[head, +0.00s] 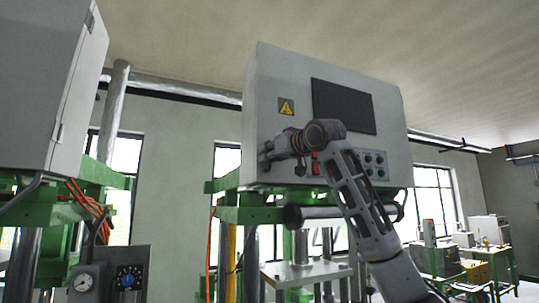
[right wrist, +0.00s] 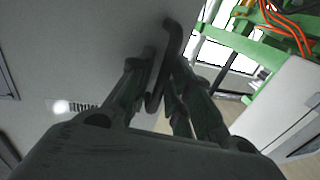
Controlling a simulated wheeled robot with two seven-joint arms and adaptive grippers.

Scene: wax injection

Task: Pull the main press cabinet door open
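The main press cabinet (head: 293,85) is a large light-grey box on a green frame, with a dark screen and a yellow warning label on its front. Its front door looks flush with the box, with no clear gap. My right gripper (head: 266,155) is at the lower left of that front. In the right wrist view, a dark bar handle (right wrist: 173,38) stands off the grey door panel (right wrist: 75,50). The fingers of my right gripper (right wrist: 163,75) lie on either side of the handle and look closed on it. My left gripper is in neither view.
A dark screen (head: 343,106) and a button panel (head: 374,165) sit on the cabinet front, close to my right arm. Another grey cabinet (head: 45,80) stands at the left. Green frame beams (head: 245,214) run below the main cabinet. A table with equipment (head: 440,262) is at the far right.

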